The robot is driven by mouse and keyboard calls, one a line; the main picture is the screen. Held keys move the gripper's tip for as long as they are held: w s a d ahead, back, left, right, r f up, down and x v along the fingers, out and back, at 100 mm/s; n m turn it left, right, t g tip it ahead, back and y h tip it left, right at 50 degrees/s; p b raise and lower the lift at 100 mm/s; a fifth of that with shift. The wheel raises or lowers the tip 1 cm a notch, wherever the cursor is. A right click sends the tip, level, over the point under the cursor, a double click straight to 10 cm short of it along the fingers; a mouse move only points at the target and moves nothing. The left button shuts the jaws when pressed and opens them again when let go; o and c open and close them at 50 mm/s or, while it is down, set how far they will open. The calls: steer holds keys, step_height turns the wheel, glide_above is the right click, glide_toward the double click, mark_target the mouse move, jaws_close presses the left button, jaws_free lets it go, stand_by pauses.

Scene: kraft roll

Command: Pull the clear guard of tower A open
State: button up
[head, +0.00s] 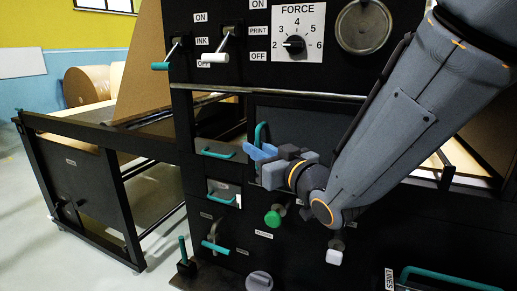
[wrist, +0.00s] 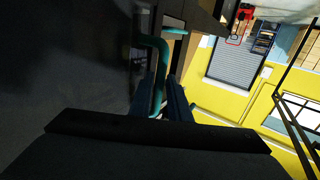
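Tower A is taken to be the black panel in the head view; no letter A is readable. Its guard (head: 285,115) is a dark see-through pane right of centre, and it looks closed. A teal handle (head: 258,133) stands upright at the guard's left edge. My gripper (head: 262,152) has light blue fingers and is at the handle's lower part. In the wrist view the teal handle (wrist: 162,60) runs down between the two close-set fingers (wrist: 166,98), which appear shut on it. My fingers and wrist hide the handle's lower end and part of the guard.
Two levers (head: 226,42) and a FORCE dial (head: 294,45) are above. A green knob (head: 273,217), a white knob (head: 334,255) and several teal handles (head: 217,248) are below and left. A black side table (head: 85,165) stands at left. Open floor (head: 25,230) lies beyond it.

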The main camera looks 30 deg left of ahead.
steer(key=b+v, duration=0.1)
steer(key=v, duration=0.7)
stand_by(0.7)
